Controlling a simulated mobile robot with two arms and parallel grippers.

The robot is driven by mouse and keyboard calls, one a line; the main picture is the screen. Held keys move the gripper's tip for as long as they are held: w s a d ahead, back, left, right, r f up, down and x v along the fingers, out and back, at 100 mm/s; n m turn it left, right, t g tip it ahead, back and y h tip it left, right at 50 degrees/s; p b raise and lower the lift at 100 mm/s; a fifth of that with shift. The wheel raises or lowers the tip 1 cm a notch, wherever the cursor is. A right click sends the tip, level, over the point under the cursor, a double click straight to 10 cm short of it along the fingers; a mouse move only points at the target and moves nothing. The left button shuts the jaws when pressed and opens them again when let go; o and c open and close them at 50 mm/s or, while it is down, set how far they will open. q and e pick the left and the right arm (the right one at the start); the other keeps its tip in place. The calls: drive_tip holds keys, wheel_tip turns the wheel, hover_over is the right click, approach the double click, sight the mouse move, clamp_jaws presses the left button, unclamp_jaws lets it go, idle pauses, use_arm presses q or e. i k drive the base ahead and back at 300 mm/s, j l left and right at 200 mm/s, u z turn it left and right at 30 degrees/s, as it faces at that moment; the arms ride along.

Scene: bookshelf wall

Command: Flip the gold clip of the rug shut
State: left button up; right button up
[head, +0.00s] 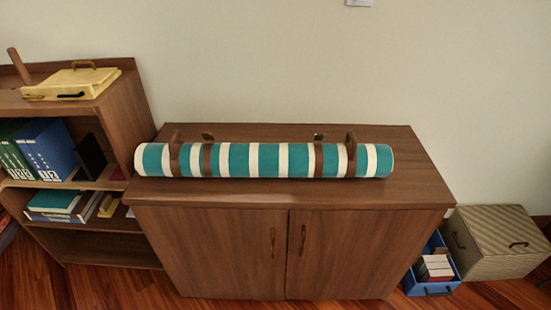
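A rolled rug (268,160) with teal and white stripes lies lengthwise on top of a wooden cabinet. Two brown bands (206,160) cross the roll, one left of its middle and one to the right (318,160). A small dark gold clip (208,137) stands up behind the left band, apart from the roll's top. A second one (319,137) stands behind the right band. Both look raised, but they are too small to tell in detail. Brown upright supports (351,145) hold the roll near its ends. Neither of my grippers is in view.
The cabinet top (300,192) is clear in front of the roll. A bookshelf (128,105) with binders and a yellow case (75,82) stands at left. A blue crate (430,290) and a striped box (495,240) sit on the floor at right.

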sight(205, 136)
drive_tip(key=j+z, duration=0.15)
drive_tip(key=z, duration=0.55)
drive_tip(key=j+z, duration=0.5)
drive_tip(key=j, duration=0.2)
drive_tip(key=k+j+z, duration=0.15)
drive_tip(key=j+z, duration=0.3)
drive_tip(key=j, duration=0.2)
